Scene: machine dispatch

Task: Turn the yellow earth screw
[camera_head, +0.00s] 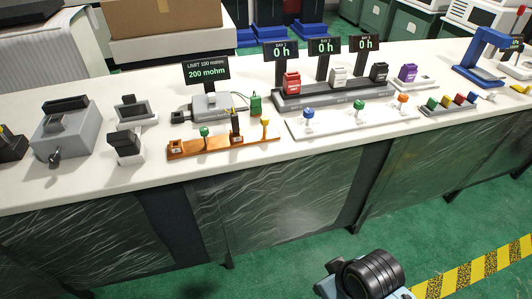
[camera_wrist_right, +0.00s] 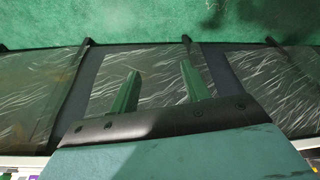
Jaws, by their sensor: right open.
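The yellow earth screw (camera_head: 265,128) stands upright near the right end of an orange-brown bar (camera_head: 190,151) on the white bench. A green-topped screw (camera_head: 204,132) and a dark upright piece (camera_head: 235,127) stand on the same bar. No gripper is near the screw. In the right wrist view my right gripper (camera_wrist_right: 158,82) is open and empty, its two green fingers apart in front of the bench's dark front panels. In the head view only a part of my arm shows at the bottom, well below the bench top. My left gripper is not in view.
A meter display (camera_head: 206,73) reading 200 mohm stands behind the bar. A white strip with coloured knobs (camera_head: 350,118) lies to its right, and a grey vise-like device (camera_head: 68,131) to its left. The bench's front edge is clear before the bar.

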